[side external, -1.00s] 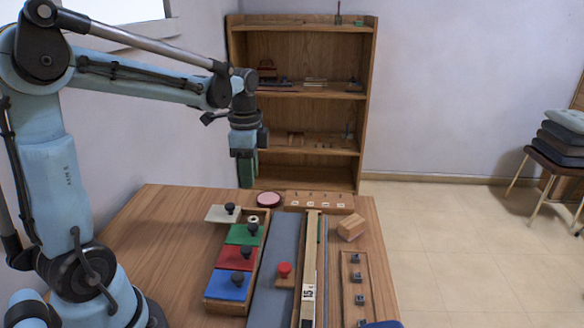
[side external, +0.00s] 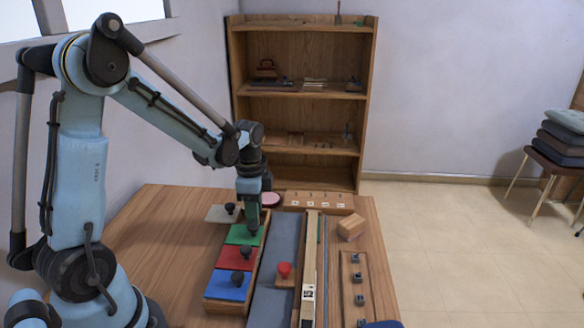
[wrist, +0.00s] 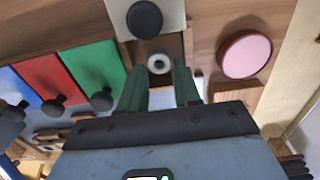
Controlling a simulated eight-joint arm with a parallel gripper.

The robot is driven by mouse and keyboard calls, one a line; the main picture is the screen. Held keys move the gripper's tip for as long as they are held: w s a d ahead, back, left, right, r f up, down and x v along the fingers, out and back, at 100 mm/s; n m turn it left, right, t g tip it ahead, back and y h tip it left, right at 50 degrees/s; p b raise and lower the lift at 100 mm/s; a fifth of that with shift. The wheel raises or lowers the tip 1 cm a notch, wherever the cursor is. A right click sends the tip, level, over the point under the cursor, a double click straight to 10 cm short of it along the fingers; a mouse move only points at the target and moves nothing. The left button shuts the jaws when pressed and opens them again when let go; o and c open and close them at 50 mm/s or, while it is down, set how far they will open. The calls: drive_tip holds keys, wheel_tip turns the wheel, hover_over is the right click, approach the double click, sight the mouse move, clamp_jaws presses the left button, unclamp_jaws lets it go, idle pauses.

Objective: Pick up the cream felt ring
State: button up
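The cream felt ring (wrist: 158,64) is small and pale with a dark centre. In the wrist view it lies in the uncovered compartment at the end of the wooden box (side external: 262,245). My gripper (wrist: 161,75) is open, its two green fingers standing left and right of the ring in that view. Whether the fingertips are down at the ring's height cannot be told. In the side external view my gripper (side external: 252,212) points down over that compartment and hides the ring. The cream lid (side external: 217,214) with its black knob is off to the left of the compartment.
Green (side external: 238,236), red (side external: 228,258) and blue (side external: 221,286) knobbed lids cover the other compartments. A round pink pad (side external: 271,199) lies behind the box. The left tabletop is bare.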

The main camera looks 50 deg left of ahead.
drive_tip(key=shift+f, duration=0.6)
clamp_jaws()
drive_tip(key=shift+r, duration=0.1)
